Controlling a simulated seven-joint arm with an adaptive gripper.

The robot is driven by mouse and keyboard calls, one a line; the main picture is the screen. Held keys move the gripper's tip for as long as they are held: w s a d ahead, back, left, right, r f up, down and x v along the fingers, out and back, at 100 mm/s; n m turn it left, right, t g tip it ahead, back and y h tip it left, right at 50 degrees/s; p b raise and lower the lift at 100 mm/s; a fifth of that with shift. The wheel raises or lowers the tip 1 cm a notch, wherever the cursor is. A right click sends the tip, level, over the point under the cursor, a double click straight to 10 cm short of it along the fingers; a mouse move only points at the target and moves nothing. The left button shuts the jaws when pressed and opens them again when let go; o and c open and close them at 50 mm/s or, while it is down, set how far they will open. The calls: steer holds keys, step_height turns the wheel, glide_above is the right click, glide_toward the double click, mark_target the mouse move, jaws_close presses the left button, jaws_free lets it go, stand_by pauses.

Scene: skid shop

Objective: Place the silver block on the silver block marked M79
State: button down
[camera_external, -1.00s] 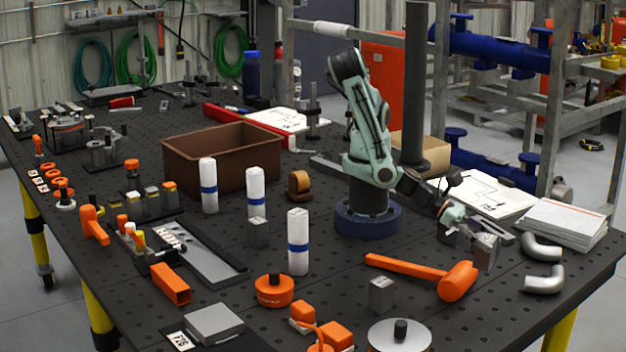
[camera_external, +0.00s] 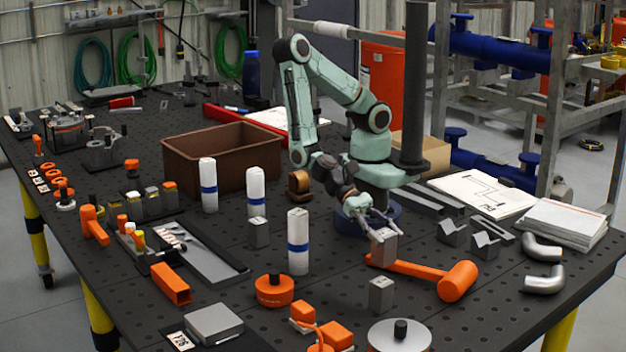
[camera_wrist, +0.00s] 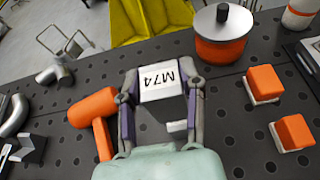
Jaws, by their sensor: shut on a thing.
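My gripper (camera_external: 381,236) is shut on a silver block (camera_external: 385,250), above the table near the orange mallet's handle. In the wrist view my gripper (camera_wrist: 160,90) has the block (camera_wrist: 161,69) between its fingers; a black marking on its pale face looks like M74. Another silver block (camera_external: 381,294) stands on the table in front of and below the held one, apart from it. Its marking cannot be read. A small pale patch (camera_wrist: 177,126) shows between the fingers; I cannot tell what it belongs to. A further silver block (camera_external: 258,233) stands by a white cylinder.
The orange mallet (camera_external: 457,281) lies right of the standing block. A round silver-topped piece with a black knob (camera_external: 400,338) stands in front. Orange blocks (camera_external: 336,334) are at the front left, white blue-banded cylinders (camera_external: 298,243) further left, and V-blocks (camera_external: 486,245) at right.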

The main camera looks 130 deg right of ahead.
mark_target(383, 252)
steer(key=shift+f, duration=2.05)
steer(key=shift+f, duration=0.15)
steer(key=c, duration=0.6)
jaws_free()
steer(key=shift+c, duration=0.2)
steer(key=shift+r, duration=0.2)
steer(key=v, duration=1.2)
steer(key=s+d+r+n+h, duration=0.4)
steer(key=s+d+n+h, duration=0.1)
steer(key=d+n, duration=0.3)
steer(key=s+d+r+n+h, duration=0.5)
steer(key=d+n, duration=0.4)
steer(key=n, duration=0.2)
steer(key=s+h, duration=0.1)
steer(key=h, duration=0.1)
steer(key=shift+s+r+h, duration=0.2)
steer(key=shift+r+h, duration=0.1)
steer(key=shift+h, duration=0.1)
